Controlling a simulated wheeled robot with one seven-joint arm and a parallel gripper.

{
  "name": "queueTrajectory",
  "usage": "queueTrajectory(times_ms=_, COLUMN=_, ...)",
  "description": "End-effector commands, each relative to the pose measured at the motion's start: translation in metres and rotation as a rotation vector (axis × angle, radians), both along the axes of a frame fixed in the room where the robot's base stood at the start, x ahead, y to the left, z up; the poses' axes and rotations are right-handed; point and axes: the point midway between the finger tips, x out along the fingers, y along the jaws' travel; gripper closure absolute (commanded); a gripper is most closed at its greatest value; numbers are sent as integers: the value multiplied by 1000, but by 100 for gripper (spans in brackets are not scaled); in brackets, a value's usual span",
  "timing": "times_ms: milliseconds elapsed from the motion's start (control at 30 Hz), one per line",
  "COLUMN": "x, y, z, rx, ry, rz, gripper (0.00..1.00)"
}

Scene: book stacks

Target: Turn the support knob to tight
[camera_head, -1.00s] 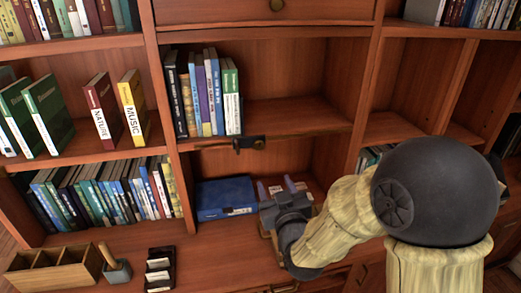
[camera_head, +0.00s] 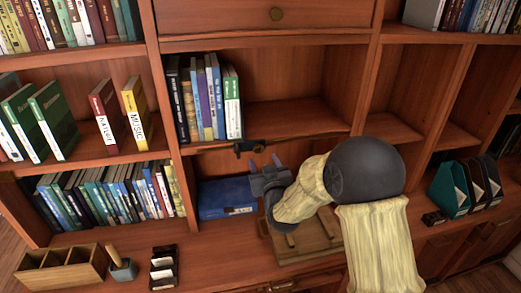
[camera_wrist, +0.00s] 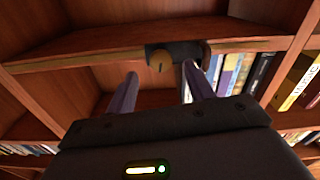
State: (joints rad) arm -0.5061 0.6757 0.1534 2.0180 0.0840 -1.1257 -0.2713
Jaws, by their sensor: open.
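The support knob (camera_wrist: 158,62) is a small brass-coloured knob on a dark bracket (camera_wrist: 178,52) at the front edge of a shelf. In the head view the bracket (camera_head: 247,147) sits under the shelf holding upright books, and the knob is hard to make out. My gripper (camera_head: 264,162) is just below and slightly right of the bracket, with two bluish fingers pointing up. In the wrist view my gripper (camera_wrist: 160,72) is open and empty, its fingers on either side of the knob in the picture. I cannot tell whether they touch it.
The shelf board (camera_wrist: 90,58) runs close above my fingers. Upright books (camera_head: 208,95) stand on that shelf. A blue box (camera_head: 226,197) lies in the compartment below.

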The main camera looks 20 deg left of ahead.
Motion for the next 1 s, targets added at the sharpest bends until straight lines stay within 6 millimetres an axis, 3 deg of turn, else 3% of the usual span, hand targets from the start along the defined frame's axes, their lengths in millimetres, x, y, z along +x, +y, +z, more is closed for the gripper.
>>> queueTrajectory(times_ms=333, x=38, y=23, z=2, rx=0, ry=0, rz=0, gripper=47)
queueTrajectory(times_ms=700, x=44, y=27, z=0, rx=0, ry=0, rz=0, gripper=47)
queueTrajectory(times_ms=733, x=44, y=27, z=0, rx=0, ry=0, rz=0, gripper=49)
queueTrajectory(times_ms=933, x=44, y=27, z=0, rx=0, ry=0, rz=0, gripper=88)
queueTrajectory(times_ms=1000, x=44, y=26, z=0, rx=0, ry=0, rz=0, gripper=92)
